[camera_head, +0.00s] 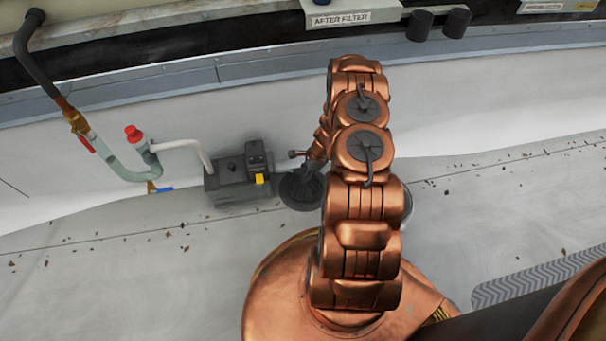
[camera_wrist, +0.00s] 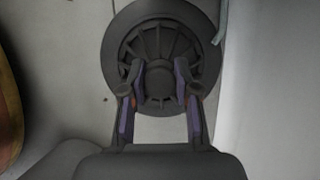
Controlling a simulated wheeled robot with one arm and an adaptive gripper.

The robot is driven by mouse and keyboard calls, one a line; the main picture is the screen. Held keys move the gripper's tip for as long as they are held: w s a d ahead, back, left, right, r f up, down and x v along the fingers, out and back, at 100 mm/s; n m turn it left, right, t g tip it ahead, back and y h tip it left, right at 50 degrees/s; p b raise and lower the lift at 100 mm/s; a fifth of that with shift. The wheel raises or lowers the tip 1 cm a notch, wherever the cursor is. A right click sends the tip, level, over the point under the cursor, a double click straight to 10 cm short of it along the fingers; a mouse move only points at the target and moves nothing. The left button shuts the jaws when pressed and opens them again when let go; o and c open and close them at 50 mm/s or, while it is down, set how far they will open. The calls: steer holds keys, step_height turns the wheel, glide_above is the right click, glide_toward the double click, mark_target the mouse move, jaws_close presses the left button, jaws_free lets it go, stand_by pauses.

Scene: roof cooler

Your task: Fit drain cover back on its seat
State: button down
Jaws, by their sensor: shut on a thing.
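The drain cover (camera_wrist: 160,42) is a dark, round, ribbed disc that fills the upper middle of the wrist view. My gripper (camera_wrist: 160,72) is shut on its raised centre, with one finger on each side. In the head view the cover (camera_head: 296,192) shows as a dark disc left of my arm, below the gripper and near the foot of the wall. I cannot tell whether it touches the floor. A pale grey rounded edge (camera_head: 406,205) shows at the right of my arm, mostly hidden; I cannot tell whether it is the drain seat.
A dark pump box (camera_head: 238,178) with a yellow part stands just left of the cover, joined to a pale hose (camera_head: 183,146). Pipework with a red cap (camera_head: 133,133) is further left. Small debris lies on the grey floor (camera_head: 110,255). The floor right of my arm is largely open.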

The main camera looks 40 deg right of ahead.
steer(key=shift+f, duration=0.5)
stand_by(0.4)
steer(key=c, duration=0.8)
jaws_free()
steer(key=shift+o, duration=0.4)
steer(key=o, duration=0.4)
steer(key=shift+o, duration=0.2)
steer(key=shift+s+r, duration=0.1)
steer(key=shift+r, duration=0.05)
steer(key=shift+r+p, duration=1.45)
steer(key=shift+r, duration=1.45)
